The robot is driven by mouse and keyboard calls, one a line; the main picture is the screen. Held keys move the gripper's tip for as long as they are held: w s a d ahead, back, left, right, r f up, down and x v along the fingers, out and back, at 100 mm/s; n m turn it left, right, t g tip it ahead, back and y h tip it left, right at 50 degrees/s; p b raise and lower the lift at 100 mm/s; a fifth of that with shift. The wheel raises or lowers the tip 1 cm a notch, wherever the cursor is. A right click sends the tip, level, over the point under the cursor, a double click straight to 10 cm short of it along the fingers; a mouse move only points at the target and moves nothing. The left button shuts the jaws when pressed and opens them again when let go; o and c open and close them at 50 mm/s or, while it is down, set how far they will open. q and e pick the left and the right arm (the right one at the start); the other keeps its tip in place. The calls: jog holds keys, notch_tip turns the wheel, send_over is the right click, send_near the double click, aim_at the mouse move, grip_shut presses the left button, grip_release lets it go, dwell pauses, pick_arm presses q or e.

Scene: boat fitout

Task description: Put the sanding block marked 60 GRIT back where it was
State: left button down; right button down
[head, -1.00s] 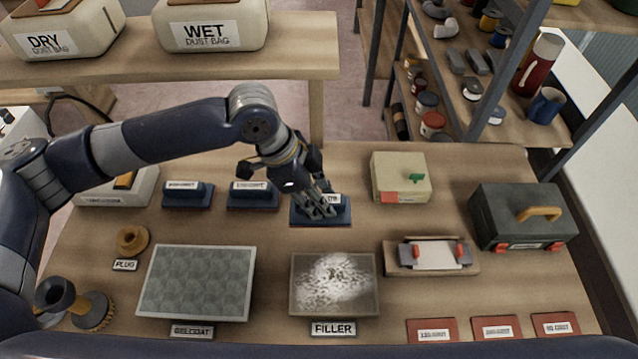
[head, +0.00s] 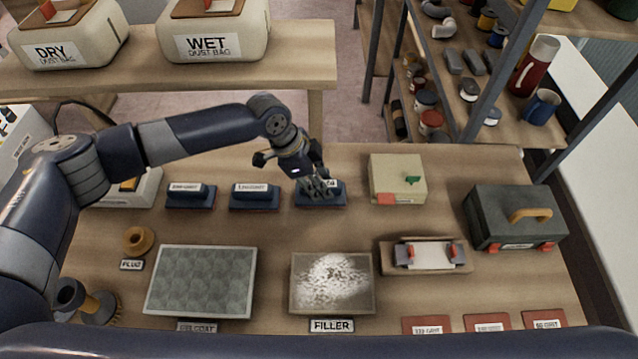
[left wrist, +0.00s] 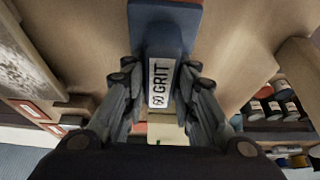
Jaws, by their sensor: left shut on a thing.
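The sanding block marked 60 GRIT (left wrist: 160,45) is blue with a white label. In the left wrist view its label sits between my left gripper's fingers. In the head view the block (head: 335,199) is at the right end of a row of blue sanding blocks, at the table surface; whether it touches cannot be told. My left gripper (head: 318,188) is shut on it from above and hides part of it. Its fingers also show in the left wrist view (left wrist: 160,95). Two other blue blocks, the left one (head: 190,197) and the middle one (head: 254,197), stand to its left.
A cream box (head: 385,180) and a dark toolbox (head: 500,225) stand to the right. In front are the gelcoat panel (head: 200,282), the filler panel (head: 305,295) and a sander tray (head: 395,265). Red sheets (head: 428,323) lie at the front right.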

aim_at(267, 187)
pick_arm(q)
jog(key=shift+s+f, duration=0.15)
jog(key=shift+f, duration=0.35)
pick_arm(e)
jog(key=shift+r, duration=0.3)
pick_arm(q)
jog(key=shift+s+f, duration=0.1)
pick_arm(e)
jog(key=shift+a, duration=0.25)
pick_arm(q)
jog(key=c, duration=1.3)
grip_release()
pick_arm(e)
jog(key=shift+a, duration=0.1)
pick_arm(q)
jog(key=shift+a, duration=0.1)
jog(key=a+b, duration=0.1)
jog(key=a, duration=0.2)
jog(key=a+b, duration=0.2)
jog(key=a, duration=0.2)
jog(key=a+r+b, duration=0.1)
jog(key=a+b, duration=0.1)
jog(key=a, duration=0.2)
jog(key=shift+a, duration=0.25)
jog(key=shift+a+r, duration=0.2)
jog(key=shift+a, duration=0.25)
pick_arm(e)
jog(key=f, duration=0.5)
jog(key=shift+d, duration=0.35)
